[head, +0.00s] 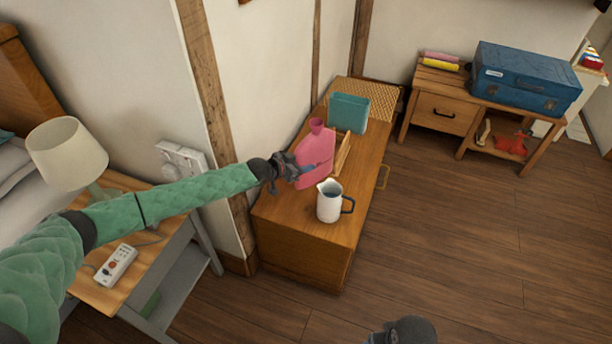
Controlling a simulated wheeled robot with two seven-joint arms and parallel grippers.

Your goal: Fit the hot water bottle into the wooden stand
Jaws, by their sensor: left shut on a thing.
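The pink hot water bottle (317,151) is upright over the wooden cabinet top, its neck up. My left gripper (294,168) is shut on its left side. The wooden stand (343,152) is on the cabinet just to the right of the bottle and partly hidden behind it. I cannot tell whether the bottle's lower part is inside the stand or beside it. A dark rounded part at the bottom edge seems to belong to my right arm; its fingers do not show.
A white jug (330,201) with a dark handle stands close in front of the bottle on the cabinet (283,216). A teal box (349,113) stands behind the stand. Floor at right is clear.

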